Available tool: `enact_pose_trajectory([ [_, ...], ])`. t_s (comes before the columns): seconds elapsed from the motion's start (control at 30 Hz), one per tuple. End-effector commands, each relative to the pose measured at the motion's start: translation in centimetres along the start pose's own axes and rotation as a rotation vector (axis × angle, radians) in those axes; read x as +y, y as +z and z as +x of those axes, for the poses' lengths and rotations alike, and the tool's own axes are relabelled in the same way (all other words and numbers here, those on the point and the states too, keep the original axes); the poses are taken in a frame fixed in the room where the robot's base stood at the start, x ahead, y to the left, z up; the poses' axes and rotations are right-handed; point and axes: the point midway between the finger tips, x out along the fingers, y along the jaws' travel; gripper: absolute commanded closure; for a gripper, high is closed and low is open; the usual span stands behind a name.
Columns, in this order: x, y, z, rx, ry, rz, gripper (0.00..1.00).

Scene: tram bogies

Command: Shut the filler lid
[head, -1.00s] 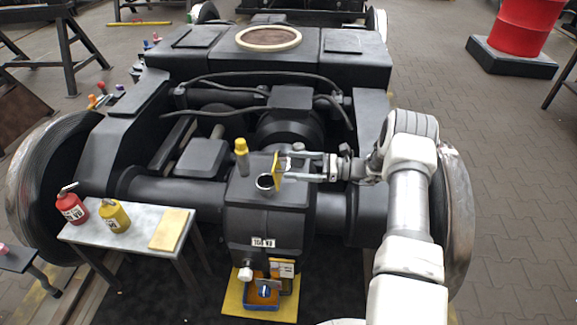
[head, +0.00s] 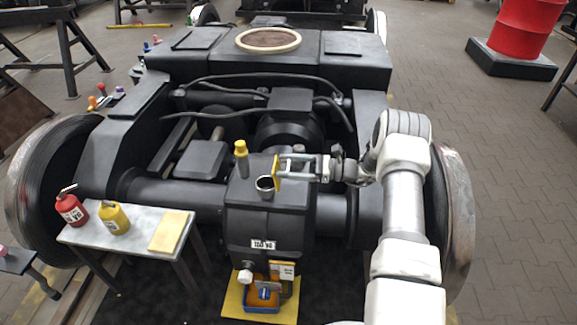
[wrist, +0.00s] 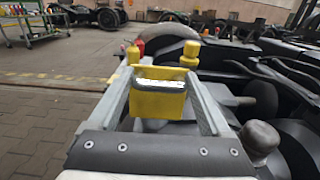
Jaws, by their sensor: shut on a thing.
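The yellow filler lid (head: 277,173) stands upright, open, at the right side of the round filler neck (head: 265,184) on top of the black gearbox housing (head: 268,212). The neck's mouth is uncovered. My gripper (head: 283,168) reaches in from the right and is shut on the lid. In the wrist view the lid (wrist: 157,104) sits between the two grey fingers of my gripper (wrist: 161,68), with a bright strip across its upper part.
A yellow-capped post (head: 241,158) stands just left of the neck. A side table (head: 140,236) at the left holds a red can (head: 71,209), a yellow can (head: 114,218) and a yellow pad (head: 171,231). A blue tray (head: 262,299) lies below the housing. Wheels flank the bogie.

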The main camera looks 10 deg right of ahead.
Motion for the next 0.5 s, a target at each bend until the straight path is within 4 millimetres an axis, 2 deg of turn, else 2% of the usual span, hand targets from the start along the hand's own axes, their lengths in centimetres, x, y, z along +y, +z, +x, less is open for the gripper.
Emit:
enact_pose_trajectory([
  [0.03,0.04,-0.02,-0.03,0.0,0.001,0.001,0.94],
  [0.07,0.04,-0.02,-0.03,0.0,0.001,0.001,0.99],
  [0.1,0.04,-0.02,-0.03,0.0,0.001,0.001,1.0],
  [0.5,0.02,0.45,0.38,0.052,0.002,-0.001,1.0],
])
